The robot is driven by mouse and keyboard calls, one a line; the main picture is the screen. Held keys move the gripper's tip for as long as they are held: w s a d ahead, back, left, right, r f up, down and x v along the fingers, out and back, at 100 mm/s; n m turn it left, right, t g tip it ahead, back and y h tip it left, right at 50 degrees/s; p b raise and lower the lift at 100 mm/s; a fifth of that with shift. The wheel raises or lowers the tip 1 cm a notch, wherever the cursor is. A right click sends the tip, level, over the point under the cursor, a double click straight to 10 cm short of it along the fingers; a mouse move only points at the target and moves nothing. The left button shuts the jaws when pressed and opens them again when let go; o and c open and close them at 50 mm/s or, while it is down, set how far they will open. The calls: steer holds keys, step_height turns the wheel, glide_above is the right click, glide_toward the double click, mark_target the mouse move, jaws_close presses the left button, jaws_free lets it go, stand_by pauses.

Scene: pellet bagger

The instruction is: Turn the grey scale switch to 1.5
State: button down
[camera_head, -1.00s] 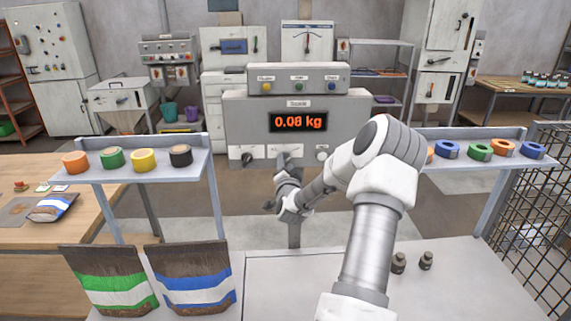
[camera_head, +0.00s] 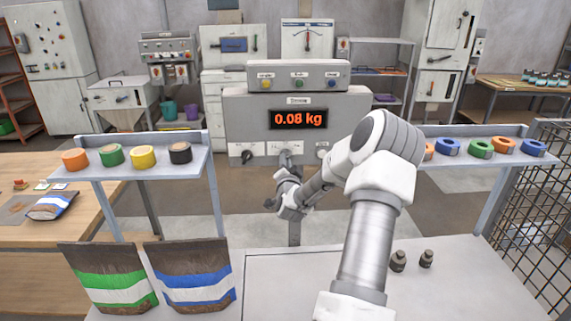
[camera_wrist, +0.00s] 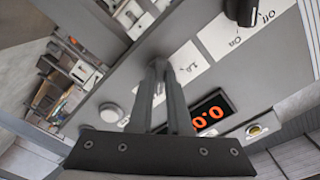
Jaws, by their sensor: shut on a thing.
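The grey scale housing (camera_head: 235,125) stands ahead of me, its red display (camera_head: 298,119) reading 0.08 kg. My gripper (camera_wrist: 157,72) is shut on the grey scale switch (camera_wrist: 160,55) at the middle of the lower panel. The fingers cover most of the switch, so I cannot tell where it points. A white label with partly hidden, blurred markings (camera_wrist: 186,71) lies beside it in the wrist view. In the head view my wrist and gripper (camera_head: 286,160) hide the switch.
A black Off/On knob (camera_head: 247,157) sits left of the switch on the panel; a round white button (camera_head: 322,153) sits right. Shelves with tape rolls flank the scale. Two filled bags (camera_head: 190,278) stand at the front left, and two small weights (camera_head: 398,261) at the right.

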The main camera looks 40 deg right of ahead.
steer(key=n+b, duration=0.9)
steer(key=b, duration=0.6)
steer(key=shift+f, duration=0.1)
steer(key=shift+s+d+n+b, duration=0.1)
steer(key=shift+n+b, duration=0.2)
steer(key=shift+b, duration=0.15)
steer(key=c, duration=0.9)
jaws_free()
steer(key=shift+o, duration=0.2)
steer(key=b+v, duration=0.1)
steer(key=v, duration=1.6)
steer(key=shift+b, duration=0.3)
